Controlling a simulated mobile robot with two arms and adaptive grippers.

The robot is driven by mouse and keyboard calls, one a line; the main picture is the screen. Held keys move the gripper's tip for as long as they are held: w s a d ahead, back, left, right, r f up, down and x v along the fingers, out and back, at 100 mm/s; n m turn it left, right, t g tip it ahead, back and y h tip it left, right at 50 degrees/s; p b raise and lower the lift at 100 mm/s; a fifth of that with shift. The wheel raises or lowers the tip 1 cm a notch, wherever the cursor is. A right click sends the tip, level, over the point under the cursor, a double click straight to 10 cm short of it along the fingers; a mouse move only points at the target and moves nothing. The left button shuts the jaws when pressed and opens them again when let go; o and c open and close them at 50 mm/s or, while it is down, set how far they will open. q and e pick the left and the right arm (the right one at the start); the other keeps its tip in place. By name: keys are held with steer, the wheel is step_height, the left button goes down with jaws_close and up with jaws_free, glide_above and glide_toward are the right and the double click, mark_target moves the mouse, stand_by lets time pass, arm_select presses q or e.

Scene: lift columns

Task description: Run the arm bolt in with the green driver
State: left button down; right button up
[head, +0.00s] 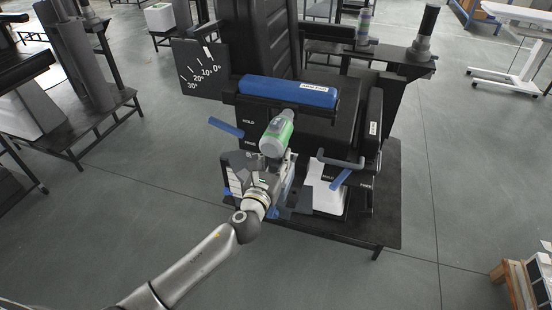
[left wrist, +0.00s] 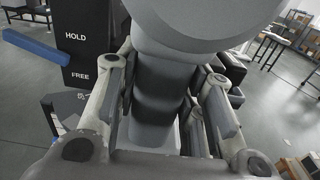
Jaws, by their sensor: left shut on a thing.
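The green driver (head: 275,136) has a green and pale grey body. It is held up in front of the black seat-like fixture (head: 318,130), below its blue roll. My left gripper (head: 264,180) is shut on its lower part. In the left wrist view the driver's grey body (left wrist: 190,28) fills the top, and its dark grip (left wrist: 157,105) runs down between the fingers of my left gripper (left wrist: 165,115). I cannot make out the arm bolt; the driver and gripper cover part of the fixture. My right gripper is not in view.
A blue roll (head: 288,91) lies across the fixture. Blue levers stick out at the left (head: 226,127) and right (head: 341,179), beside HOLD and FREE markings. A dark angle plate (head: 202,70) stands behind left. Bottles stand on the rear shelf.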

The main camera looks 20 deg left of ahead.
mark_target(274, 163)
arm_select(q)
steer(key=shift+r, duration=0.25)
steer(key=shift+s, duration=0.25)
steer(key=shift+s+p, duration=0.45)
steer(key=shift+s, duration=0.95)
steer(key=shift+s+a, duration=0.1)
steer(key=shift+s, duration=0.6)
steer(key=shift+s+p, duration=0.3)
steer(key=shift+s, duration=1.7)
